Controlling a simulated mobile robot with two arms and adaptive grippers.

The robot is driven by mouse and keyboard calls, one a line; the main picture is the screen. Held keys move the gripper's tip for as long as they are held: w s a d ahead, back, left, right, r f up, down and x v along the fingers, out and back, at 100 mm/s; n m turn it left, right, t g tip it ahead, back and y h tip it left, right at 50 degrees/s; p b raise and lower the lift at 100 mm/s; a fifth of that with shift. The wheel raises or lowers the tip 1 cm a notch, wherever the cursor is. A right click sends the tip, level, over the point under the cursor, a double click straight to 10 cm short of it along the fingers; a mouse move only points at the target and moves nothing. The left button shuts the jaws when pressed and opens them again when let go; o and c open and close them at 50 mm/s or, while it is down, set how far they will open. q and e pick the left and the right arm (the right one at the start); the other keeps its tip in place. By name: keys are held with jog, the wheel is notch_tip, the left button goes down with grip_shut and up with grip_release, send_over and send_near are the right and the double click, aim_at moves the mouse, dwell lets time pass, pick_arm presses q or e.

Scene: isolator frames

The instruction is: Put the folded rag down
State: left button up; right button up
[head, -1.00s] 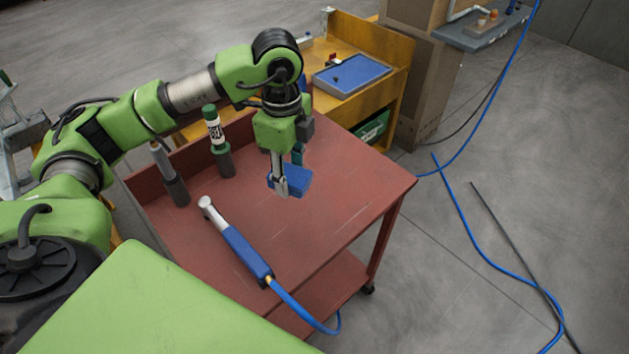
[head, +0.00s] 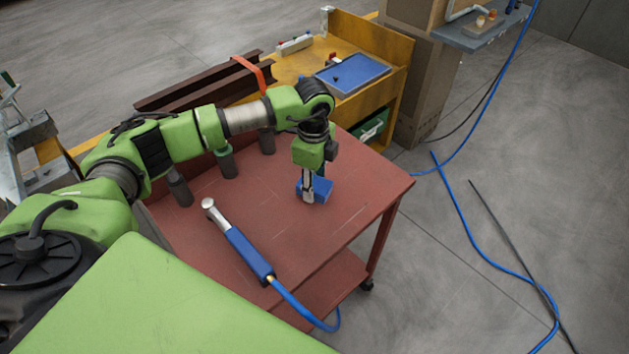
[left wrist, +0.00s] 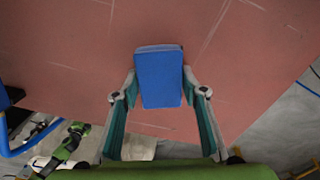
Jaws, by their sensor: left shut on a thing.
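The folded rag (head: 322,188) is a small blue block-shaped bundle over the right part of the red cart top (head: 285,240). My left gripper (head: 310,194) points down and is shut on the rag. In the left wrist view the rag (left wrist: 160,77) sits between the two fingertips, with the red top behind it. The rag is low over the cart top; I cannot tell whether it touches it. My right gripper is not in view.
A blue-handled air tool (head: 245,250) with a blue hose lies on the cart's front left. Several dark holders (head: 179,187) stand along the back left edge. A yellow bench (head: 385,50) with a blue mat (head: 352,74) is behind. The cart top between tool and rag is clear.

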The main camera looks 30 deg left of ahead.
aim_at(314, 184)
pick_arm(q)
jog(key=shift+f, duration=0.1)
jog(key=o, duration=1.1)
jog(key=shift+r, duration=0.35)
notch_tip(314, 184, up, 12)
jog(key=shift+s+f+b, duration=0.1)
jog(key=shift+f+b, duration=0.1)
jog(key=shift+b, duration=0.7)
